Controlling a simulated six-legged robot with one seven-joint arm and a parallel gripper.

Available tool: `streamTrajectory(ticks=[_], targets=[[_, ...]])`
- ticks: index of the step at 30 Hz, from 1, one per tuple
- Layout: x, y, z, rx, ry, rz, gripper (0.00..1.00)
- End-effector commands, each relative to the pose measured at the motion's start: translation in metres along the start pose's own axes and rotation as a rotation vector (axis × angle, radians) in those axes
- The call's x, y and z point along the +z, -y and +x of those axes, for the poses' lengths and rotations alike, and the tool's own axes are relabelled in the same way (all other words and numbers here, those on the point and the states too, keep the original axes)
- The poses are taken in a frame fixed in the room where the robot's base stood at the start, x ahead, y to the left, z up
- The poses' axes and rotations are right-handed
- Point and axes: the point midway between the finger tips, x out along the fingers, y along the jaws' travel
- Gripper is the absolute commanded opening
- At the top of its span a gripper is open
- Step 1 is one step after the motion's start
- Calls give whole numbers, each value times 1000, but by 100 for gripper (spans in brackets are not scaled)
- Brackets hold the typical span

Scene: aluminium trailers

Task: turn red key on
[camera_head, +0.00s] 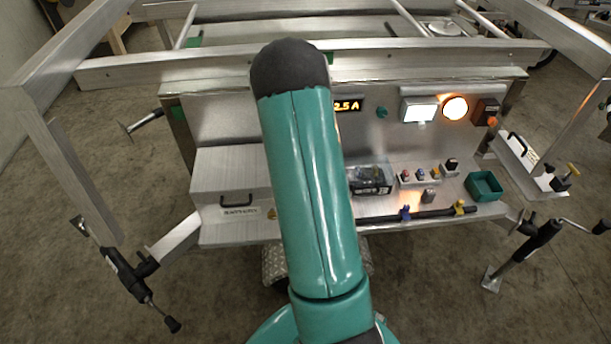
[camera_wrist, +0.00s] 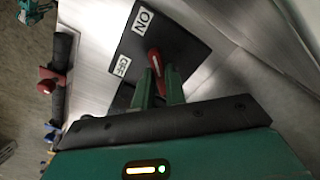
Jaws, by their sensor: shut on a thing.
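The red key (camera_wrist: 154,60) sits on a dark plate (camera_wrist: 178,42) in the wrist view. The plate carries a white ON label (camera_wrist: 144,20) and a white OFF label (camera_wrist: 123,65). My gripper (camera_wrist: 160,84) is shut on the red key, with one green finger on each side of it. The key's lower part is hidden between the fingers. I cannot tell exactly which label the key points to. In the head view my green arm hides the gripper, and I do not see the key or its plate there.
The trailer front has a lit display (camera_head: 347,106), a white lamp (camera_head: 419,111), a glowing round lamp (camera_head: 455,108) and a green tray (camera_head: 484,187). A box with a black handle (camera_head: 237,201) is left of my arm. A dark bar (camera_wrist: 62,75) runs along the wrist view's left.

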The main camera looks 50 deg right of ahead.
Motion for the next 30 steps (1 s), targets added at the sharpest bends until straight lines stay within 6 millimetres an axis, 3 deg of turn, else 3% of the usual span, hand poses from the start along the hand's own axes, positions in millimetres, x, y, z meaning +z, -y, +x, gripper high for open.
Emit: streamTrajectory(ticks=[1,4,13,17,30], targets=[[-1,1,-1,-3,-2,1,15],[-1,1,-1,-3,-2,1,34],[0,0,-1,-1,-1,0,35],[0,1,-10,-2,-2,-1,35],[0,1,-101,-4,-3,-1,35]])
